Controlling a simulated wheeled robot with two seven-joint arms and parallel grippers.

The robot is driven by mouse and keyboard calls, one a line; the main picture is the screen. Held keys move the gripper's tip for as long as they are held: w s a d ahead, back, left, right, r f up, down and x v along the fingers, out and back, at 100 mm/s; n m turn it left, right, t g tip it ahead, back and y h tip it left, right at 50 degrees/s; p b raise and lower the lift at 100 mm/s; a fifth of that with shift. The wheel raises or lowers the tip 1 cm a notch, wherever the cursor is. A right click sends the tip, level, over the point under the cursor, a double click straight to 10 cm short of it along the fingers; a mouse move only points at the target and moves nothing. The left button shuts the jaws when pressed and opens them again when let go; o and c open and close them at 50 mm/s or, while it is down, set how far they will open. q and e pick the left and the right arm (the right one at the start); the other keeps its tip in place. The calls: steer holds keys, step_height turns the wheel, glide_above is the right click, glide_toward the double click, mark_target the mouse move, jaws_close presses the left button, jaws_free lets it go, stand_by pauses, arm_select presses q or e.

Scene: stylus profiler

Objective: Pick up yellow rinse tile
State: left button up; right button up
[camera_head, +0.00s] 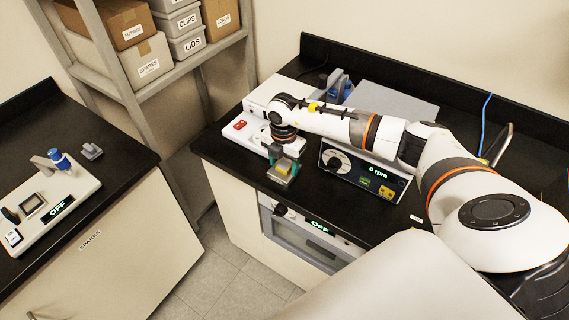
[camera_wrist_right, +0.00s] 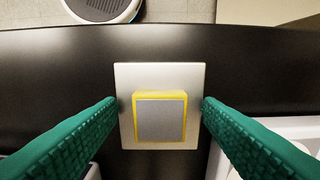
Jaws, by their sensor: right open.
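The yellow rinse tile (camera_wrist_right: 160,118) is a small square with a yellow rim and a grey top. In the right wrist view it sits on a pale square plate (camera_wrist_right: 160,74) on the black bench. The tile also shows in the head view (camera_head: 283,168), small and partly covered by my gripper. My right gripper (camera_head: 284,165) is over the tile near the bench's front edge. It is open, and its green fingers (camera_wrist_right: 160,110) stand left and right of the tile with a gap on each side. My left gripper is not in view.
A white unit with a red switch (camera_head: 240,125) stands left of my right gripper. A control box reading 0 rpm (camera_head: 376,171) stands close on its right. A separate bench at left holds a device reading OFF (camera_head: 60,209). Shelves with boxes (camera_head: 150,60) stand behind.

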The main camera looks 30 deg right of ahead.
mark_target(283, 166)
steer(key=c, duration=1.1)
steer(key=shift+o, duration=0.2)
step_height(283, 166, up, 10)
steer(key=b, duration=0.3)
steer(key=o, duration=0.4)
jaws_close()
